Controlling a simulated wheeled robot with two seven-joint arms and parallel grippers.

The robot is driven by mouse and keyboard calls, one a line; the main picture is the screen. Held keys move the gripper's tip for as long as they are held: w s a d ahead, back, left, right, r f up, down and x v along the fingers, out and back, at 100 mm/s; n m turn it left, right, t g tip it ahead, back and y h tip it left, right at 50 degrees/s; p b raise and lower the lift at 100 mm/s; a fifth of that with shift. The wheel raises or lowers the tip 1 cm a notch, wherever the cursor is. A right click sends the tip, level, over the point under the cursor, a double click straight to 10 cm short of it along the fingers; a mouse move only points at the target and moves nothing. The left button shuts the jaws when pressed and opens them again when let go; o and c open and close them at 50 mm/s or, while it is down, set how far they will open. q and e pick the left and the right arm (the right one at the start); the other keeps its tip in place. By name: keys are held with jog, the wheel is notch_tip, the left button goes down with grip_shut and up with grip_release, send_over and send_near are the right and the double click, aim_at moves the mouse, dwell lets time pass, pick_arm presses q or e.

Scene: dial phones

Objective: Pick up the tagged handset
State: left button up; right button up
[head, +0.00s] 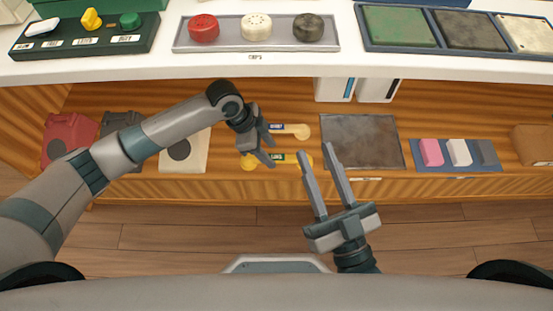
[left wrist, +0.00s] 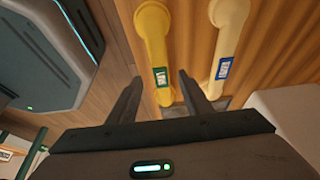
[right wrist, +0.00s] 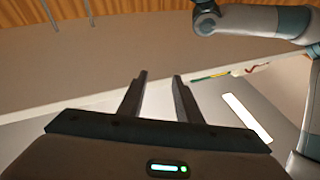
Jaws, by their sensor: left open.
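Two handsets lie on the wooden shelf, and both bear a tag. The yellow handset (head: 248,163) has a green tag, and it also shows in the left wrist view (left wrist: 153,40). The cream handset (head: 300,131) behind it has a blue tag, clear in the left wrist view (left wrist: 225,68). My left gripper (head: 272,152) is open over the yellow handset, partly hiding it. In the left wrist view the green tag appears between the fingertips. I cannot tell how high the fingers are above it. My right gripper (head: 316,151) is open and empty, to the right of the handsets.
Red, dark and cream phone bodies (head: 185,152) stand at the left of the shelf. A grey plate (head: 362,142) and a blue tray (head: 458,165) with pink, white and grey blocks lie to the right. A white upper counter (head: 350,66) overhangs the shelf's back.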

aim_at(275, 157)
pick_arm(q)
jog(key=shift+d+f, duration=0.25)
jog(key=shift+f, duration=0.2)
jog(key=b+x, duration=0.1)
jog(key=x, duration=0.2)
jog(key=shift+d+f+b, duration=0.15)
jog(key=shift+d+b, duration=0.05)
jog(key=shift+b, duration=0.15)
jog(key=shift+d+f, duration=0.15)
jog(key=shift+f, duration=0.2)
pick_arm(e)
jog(key=r+t, duration=0.1)
jog(key=s+r+t, duration=0.1)
jog(key=r, duration=0.1)
jog(key=d+r+t, duration=0.1)
jog(key=shift+s+d+r+y, duration=0.1)
jog(key=shift+s+r+y, duration=0.2)
jog(key=shift+r+y, duration=0.1)
jog(key=shift+r, duration=0.15)
pick_arm(q)
jog(key=shift+f, duration=0.1)
jog(key=shift+c, duration=0.3)
grip_shut()
